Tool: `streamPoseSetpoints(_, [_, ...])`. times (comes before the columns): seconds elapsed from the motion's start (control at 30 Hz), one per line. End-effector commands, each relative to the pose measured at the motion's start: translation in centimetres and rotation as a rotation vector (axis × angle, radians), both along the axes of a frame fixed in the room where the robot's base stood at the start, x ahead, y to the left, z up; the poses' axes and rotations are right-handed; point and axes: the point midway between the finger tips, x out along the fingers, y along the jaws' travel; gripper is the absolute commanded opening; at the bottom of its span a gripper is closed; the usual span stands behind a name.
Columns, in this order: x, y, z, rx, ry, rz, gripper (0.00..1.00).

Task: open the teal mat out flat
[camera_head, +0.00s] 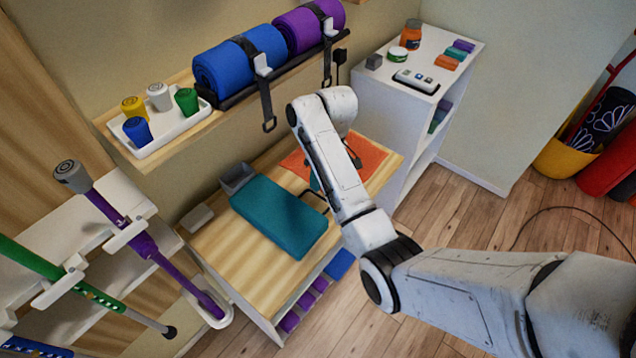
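A thick teal mat (278,217) lies as a compact rectangular slab on the wooden top of a low cabinet (222,250). Whether it is folded in layers cannot be made out. A thin dark line shows by its right corner. An orange cloth or mat (371,156) lies flat behind it on the same top, partly covered by my arm. Small teal patches (313,181) show beside my forearm over the orange piece; I cannot tell what they belong to. My arm reaches in from the lower right and bends down above the cabinet.
A grey box (236,177) and a pale block (197,218) stand near the mat. A wall shelf (105,127) above holds rolled mats with hanging straps (266,105) and a tray of cups. A white shelf unit (384,99) stands behind right. Rods are racked at left.

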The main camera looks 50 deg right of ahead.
Motion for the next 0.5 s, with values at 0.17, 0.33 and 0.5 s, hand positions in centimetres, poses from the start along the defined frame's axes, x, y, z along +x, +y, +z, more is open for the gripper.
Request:
streamPoseSetpoints(0.17, [1.6,-2.7,2.7,0.044,0.025,0.011,0.35])
streamPoseSetpoints(0.33, [1.9,-3.2,2.6,0.057,0.033,0.017,0.35])
streamPoseSetpoints(0.5, [1.9,-2.8,0.3,0.057,0.033,0.018,0.35])
